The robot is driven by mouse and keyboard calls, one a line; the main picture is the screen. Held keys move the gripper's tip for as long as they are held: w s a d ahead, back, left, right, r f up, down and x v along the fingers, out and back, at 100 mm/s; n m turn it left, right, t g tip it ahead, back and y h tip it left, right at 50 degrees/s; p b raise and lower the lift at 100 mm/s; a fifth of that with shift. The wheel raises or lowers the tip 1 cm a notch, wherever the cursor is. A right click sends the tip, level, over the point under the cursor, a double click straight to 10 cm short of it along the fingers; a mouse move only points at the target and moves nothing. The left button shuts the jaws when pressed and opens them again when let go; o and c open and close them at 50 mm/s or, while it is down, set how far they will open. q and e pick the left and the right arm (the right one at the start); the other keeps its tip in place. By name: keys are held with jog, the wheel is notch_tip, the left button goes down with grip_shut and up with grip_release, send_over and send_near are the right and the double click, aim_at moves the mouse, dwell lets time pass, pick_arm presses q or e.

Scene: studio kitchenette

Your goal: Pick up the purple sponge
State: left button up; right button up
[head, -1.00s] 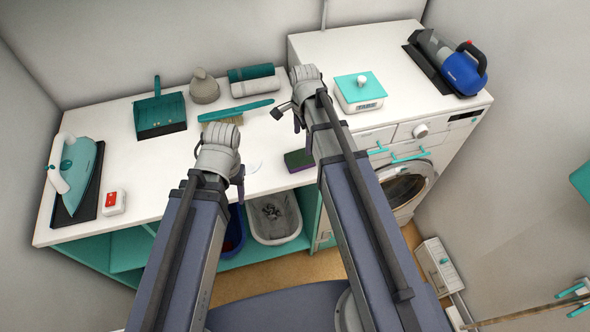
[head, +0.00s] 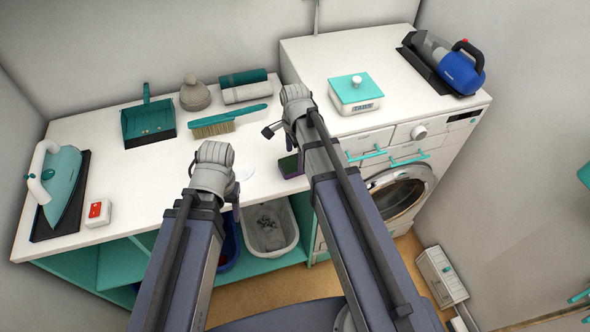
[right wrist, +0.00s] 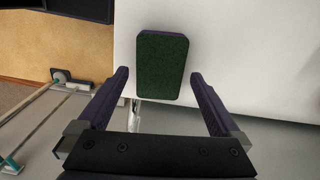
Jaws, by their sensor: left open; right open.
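The purple sponge (head: 289,167) lies on the white counter near its front edge, just left of the washing machine. In the head view my right arm partly hides it. In the right wrist view the sponge (right wrist: 163,66) shows its dark green upper face, with its near end between the tips of my open right gripper (right wrist: 159,78). The gripper is empty; I cannot tell its height over the sponge. My left gripper (head: 236,203) is left of the sponge, near the counter's front edge, with its jaws mostly hidden by the arm.
A brush (head: 229,122), dustpan (head: 148,122) and rolled cloths (head: 248,85) lie behind. An iron (head: 62,185) stands at the left. The washing machine (head: 400,188) rises right of the sponge, carrying a teal-lidded box (head: 356,92).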

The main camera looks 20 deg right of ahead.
aim_at(295, 162)
notch_tip(295, 162, down, 2)
jog(key=shift+f+b, duration=0.15)
jog(key=shift+b, duration=0.5)
pick_arm(q)
notch_tip(295, 162, down, 2)
jog(key=shift+f, duration=0.1)
pick_arm(e)
jog(key=c, duration=1.2)
jog(key=shift+o, duration=0.2)
pick_arm(q)
notch_tip(295, 162, up, 10)
jog(key=p, duration=1)
pick_arm(e)
notch_tip(295, 162, up, 10)
